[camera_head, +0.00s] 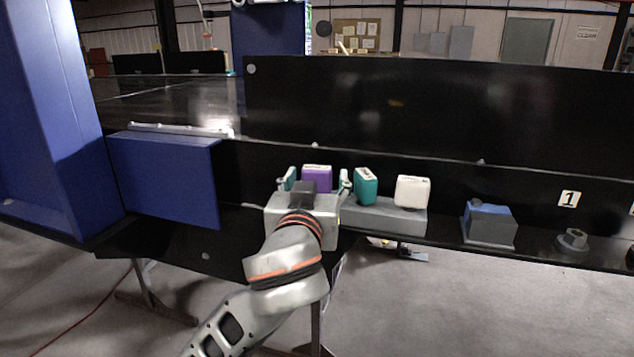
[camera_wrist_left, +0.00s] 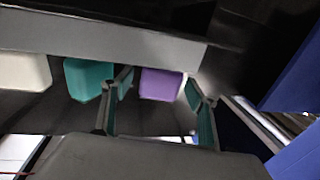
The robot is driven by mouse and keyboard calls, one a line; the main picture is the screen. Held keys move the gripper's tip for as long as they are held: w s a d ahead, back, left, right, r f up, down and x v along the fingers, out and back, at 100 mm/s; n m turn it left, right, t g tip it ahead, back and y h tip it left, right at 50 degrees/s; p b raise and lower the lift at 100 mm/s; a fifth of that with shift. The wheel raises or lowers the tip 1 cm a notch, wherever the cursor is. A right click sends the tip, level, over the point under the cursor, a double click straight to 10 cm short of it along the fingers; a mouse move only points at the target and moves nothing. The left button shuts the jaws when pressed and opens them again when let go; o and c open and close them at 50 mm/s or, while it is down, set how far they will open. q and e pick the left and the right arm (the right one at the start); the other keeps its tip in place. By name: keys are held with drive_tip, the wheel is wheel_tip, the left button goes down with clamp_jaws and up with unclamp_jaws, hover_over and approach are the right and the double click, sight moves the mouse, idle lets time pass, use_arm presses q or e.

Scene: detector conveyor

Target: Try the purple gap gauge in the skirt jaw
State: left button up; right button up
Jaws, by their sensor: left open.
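The purple gap gauge (camera_head: 317,178) stands upright at the left end of a grey rack on the ledge. My left gripper (camera_head: 316,182) is open, with one finger on each side of the purple gauge and its body hiding the gauge's lower part. In the left wrist view the purple gauge (camera_wrist_left: 161,84) shows between the two spread fingers (camera_wrist_left: 158,112), apart from both as far as I can see. I cannot make out which part is the skirt jaw. My right gripper does not show.
A teal block (camera_head: 366,187) stands close to the gripper's right finger, and a white block (camera_head: 412,191) is farther right on the grey rack (camera_head: 385,218). A grey-blue block (camera_head: 489,223) and a nut-shaped piece (camera_head: 573,240) sit farther right. A blue panel (camera_head: 165,180) is at left.

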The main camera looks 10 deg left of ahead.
use_arm(q)
drive_tip(key=shift+w, duration=0.35)
drive_tip(key=c, duration=1.3)
